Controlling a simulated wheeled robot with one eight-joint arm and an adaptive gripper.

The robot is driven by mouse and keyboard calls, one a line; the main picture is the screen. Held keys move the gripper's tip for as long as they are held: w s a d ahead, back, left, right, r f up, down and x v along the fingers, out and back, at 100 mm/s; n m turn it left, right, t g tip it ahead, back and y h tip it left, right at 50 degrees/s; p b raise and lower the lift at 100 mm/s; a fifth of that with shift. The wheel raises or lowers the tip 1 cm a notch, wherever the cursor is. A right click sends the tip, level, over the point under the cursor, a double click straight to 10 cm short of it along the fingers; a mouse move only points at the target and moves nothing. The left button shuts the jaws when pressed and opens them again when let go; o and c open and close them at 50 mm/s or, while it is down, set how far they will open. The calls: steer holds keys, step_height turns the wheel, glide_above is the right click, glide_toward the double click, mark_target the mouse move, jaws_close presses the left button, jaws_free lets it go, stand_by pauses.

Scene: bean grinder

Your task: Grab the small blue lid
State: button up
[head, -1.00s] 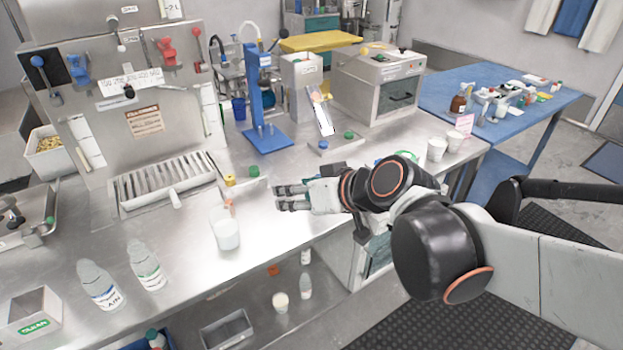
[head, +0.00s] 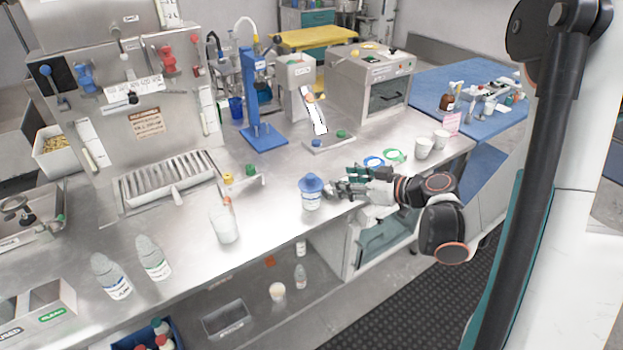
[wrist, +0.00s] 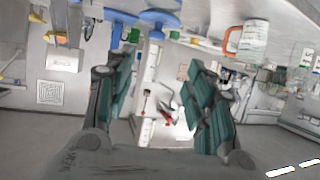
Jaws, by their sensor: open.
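A small blue lid (head: 311,183) with a wide brim sits on a white labelled jar (head: 311,201), upright on the steel counter near its front edge. My gripper (head: 336,188) is just right of the jar, at about the height of its upper part, with its fingers pointing left. I cannot tell whether the fingers touch the jar. In the wrist view my gripper (wrist: 155,85) is open, with nothing held between its dark green fingers. A blue round piece (wrist: 152,18), likely the lid, shows at the top of that view, beyond the fingertips.
Blue (head: 374,161) and green (head: 397,155) rings lie behind my gripper, with white cups (head: 424,148) to the right. A blue stand (head: 262,128) is farther back. The counter between beaker and jar is clear.

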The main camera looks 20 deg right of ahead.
steer(key=b, duration=0.2)
glide_toward(312, 177)
steer(key=x, duration=0.4)
steer(key=shift+b+x, duration=1.2)
steer(key=shift+x, duration=1.45)
steer(key=shift+d, duration=0.15)
steer(key=c, duration=0.9)
